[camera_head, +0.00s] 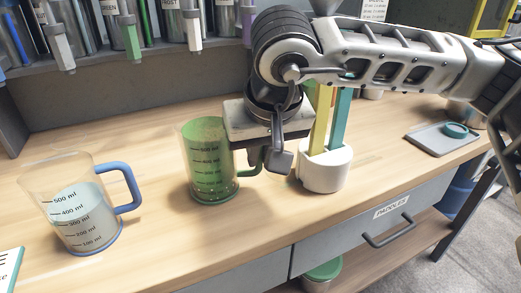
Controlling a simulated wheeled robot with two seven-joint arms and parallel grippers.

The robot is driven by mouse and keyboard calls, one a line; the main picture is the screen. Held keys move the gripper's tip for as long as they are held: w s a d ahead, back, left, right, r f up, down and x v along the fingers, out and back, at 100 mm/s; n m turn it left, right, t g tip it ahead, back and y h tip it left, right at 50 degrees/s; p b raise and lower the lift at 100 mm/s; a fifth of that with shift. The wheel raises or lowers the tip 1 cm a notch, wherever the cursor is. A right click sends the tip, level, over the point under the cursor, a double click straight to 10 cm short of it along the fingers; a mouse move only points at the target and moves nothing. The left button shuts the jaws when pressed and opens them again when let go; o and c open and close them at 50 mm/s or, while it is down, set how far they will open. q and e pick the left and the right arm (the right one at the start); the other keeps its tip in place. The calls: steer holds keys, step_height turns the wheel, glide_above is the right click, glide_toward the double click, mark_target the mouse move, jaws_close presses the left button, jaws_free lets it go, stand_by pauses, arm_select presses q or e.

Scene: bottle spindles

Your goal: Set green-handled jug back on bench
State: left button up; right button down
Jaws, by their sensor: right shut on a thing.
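The green-handled jug (207,165) is at the middle of the wooden bench (150,225), upright and filled with green content. Its base looks to be on or very close to the bench top; I cannot tell which. My right gripper (262,158) comes down from above, to the right of the jug, and is shut on its green handle. The gripper hides most of the handle. A blue-handled jug (82,215) with pale liquid stands on the bench at the left. My left gripper is not in view.
A white holder (325,168) with yellow and teal paddles stands close to the right of my gripper. A grey tray (442,139) with a teal ring lies at the far right. Dispensers with coloured levers (131,38) hang along the back. Bench between the two jugs is clear.

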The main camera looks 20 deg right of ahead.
steer(key=shift+f, duration=0.2)
steer(key=c, duration=1.5)
jaws_free()
steer(key=shift+r, duration=0.1)
steer(key=shift+r, duration=0.25)
steer(key=v, duration=1.1)
steer(key=shift+s+r, duration=0.2)
steer(key=shift+r, duration=0.15)
